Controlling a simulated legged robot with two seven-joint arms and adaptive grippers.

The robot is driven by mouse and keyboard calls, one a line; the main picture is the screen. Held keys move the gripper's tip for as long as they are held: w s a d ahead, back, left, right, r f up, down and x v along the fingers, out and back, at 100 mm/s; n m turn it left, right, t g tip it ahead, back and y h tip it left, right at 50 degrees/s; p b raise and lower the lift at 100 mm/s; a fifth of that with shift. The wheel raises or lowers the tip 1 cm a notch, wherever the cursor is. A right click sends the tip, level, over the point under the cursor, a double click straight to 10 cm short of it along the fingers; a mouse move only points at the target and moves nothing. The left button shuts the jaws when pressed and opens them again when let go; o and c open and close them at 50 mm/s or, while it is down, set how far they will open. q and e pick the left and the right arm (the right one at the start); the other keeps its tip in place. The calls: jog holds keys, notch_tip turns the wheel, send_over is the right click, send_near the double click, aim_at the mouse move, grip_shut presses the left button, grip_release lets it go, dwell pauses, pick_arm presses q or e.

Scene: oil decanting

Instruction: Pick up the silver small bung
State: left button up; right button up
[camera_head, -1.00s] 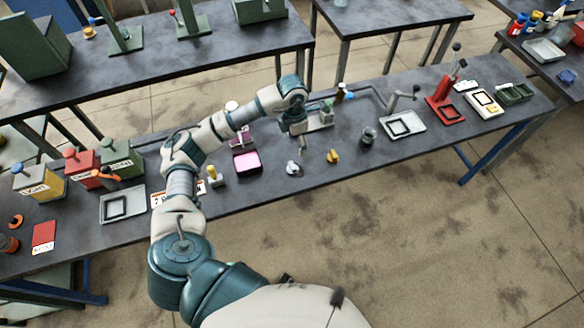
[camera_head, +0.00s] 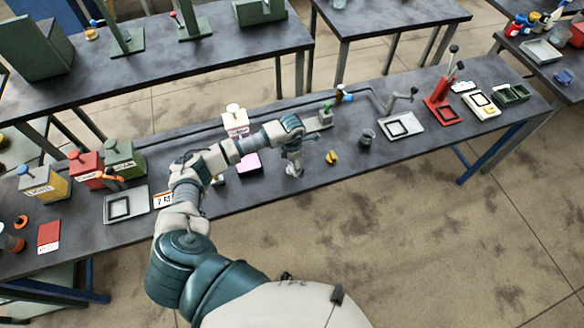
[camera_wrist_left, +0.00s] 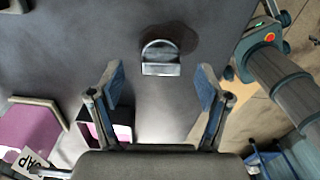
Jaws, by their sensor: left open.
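The silver small bung (camera_head: 292,173) stands on the dark workbench near its front edge, partly hidden under my left gripper in the head view. In the left wrist view the bung (camera_wrist_left: 161,62) is a metal piece with a rounded top and a flat bright face. My left gripper (camera_head: 294,163) is right above or beside it, pointing down. In the wrist view the gripper's two fingers (camera_wrist_left: 161,82) are spread apart with nothing between them. The bung lies just beyond the tips, roughly centred between them. My right gripper is not seen.
A pink-filled tray (camera_head: 249,163) is left of the gripper. A yellow bung (camera_head: 332,158) and a dark cup (camera_head: 366,137) stand to the right. A white container (camera_head: 235,122) is behind my left arm. The bench's front edge is close to the bung.

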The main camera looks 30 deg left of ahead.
pick_arm(q)
jog(key=shift+f, duration=1.3)
jog(key=c, duration=1.3)
jog(key=shift+r, duration=0.1)
